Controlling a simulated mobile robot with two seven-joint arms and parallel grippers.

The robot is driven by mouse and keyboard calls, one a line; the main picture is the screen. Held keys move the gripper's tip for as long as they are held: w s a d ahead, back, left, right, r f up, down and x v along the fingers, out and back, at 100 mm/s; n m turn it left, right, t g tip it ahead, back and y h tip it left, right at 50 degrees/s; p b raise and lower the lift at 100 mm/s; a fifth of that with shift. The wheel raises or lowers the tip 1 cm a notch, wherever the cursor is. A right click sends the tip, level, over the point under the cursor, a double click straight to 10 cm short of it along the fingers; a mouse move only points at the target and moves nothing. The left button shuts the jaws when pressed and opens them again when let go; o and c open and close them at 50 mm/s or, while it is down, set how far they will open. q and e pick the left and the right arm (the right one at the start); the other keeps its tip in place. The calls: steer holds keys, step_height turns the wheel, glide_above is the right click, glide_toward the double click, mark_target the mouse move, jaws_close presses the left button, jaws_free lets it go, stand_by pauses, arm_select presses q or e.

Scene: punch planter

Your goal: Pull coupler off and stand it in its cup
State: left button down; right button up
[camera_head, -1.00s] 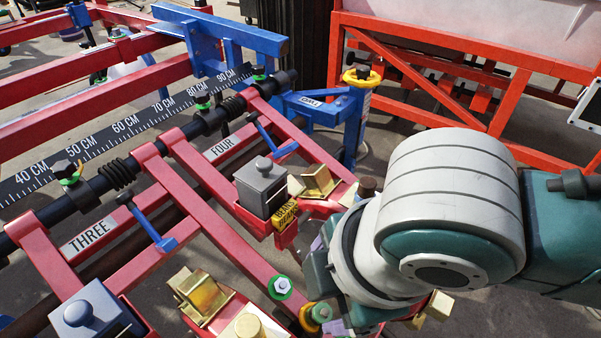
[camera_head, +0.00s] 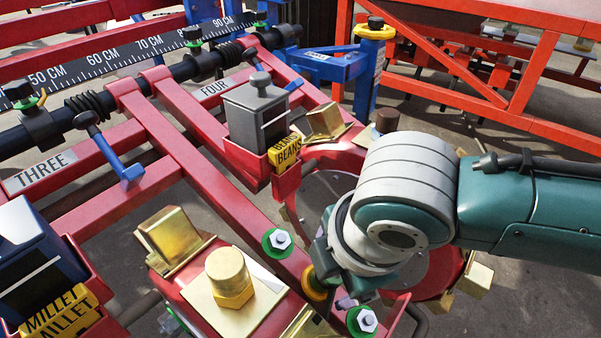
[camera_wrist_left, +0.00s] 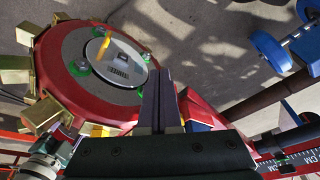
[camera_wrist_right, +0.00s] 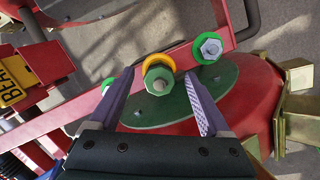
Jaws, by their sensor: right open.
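In the right wrist view, a green hexagonal fitting with a grey stud (camera_wrist_right: 159,80) stands in front of a yellow ring (camera_wrist_right: 160,62); I cannot tell for sure that it is the coupler. My right gripper (camera_wrist_right: 160,75) is open, one finger on each side of this fitting. In the head view, the right gripper is mostly hidden by its own wrist, and part of the yellow ring (camera_head: 314,282) shows beside it. My left gripper (camera_wrist_left: 161,85) has its fingers together and empty, pointing toward a red, round planter unit (camera_wrist_left: 52,75). I cannot clearly identify the cup.
Green-collared bolts (camera_head: 280,241) (camera_head: 365,320) flank the right gripper. A brass hex-based post (camera_head: 229,280) and brass blocks stand at lower left. The grey beans box (camera_head: 256,118) and a brown cylinder (camera_head: 387,120) stand behind. A blue stand (camera_head: 360,60) is farther back.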

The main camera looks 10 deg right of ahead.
steer(key=shift+w+f, duration=0.2)
steer(key=shift+f, duration=0.4)
jaws_close()
stand_by(0.8)
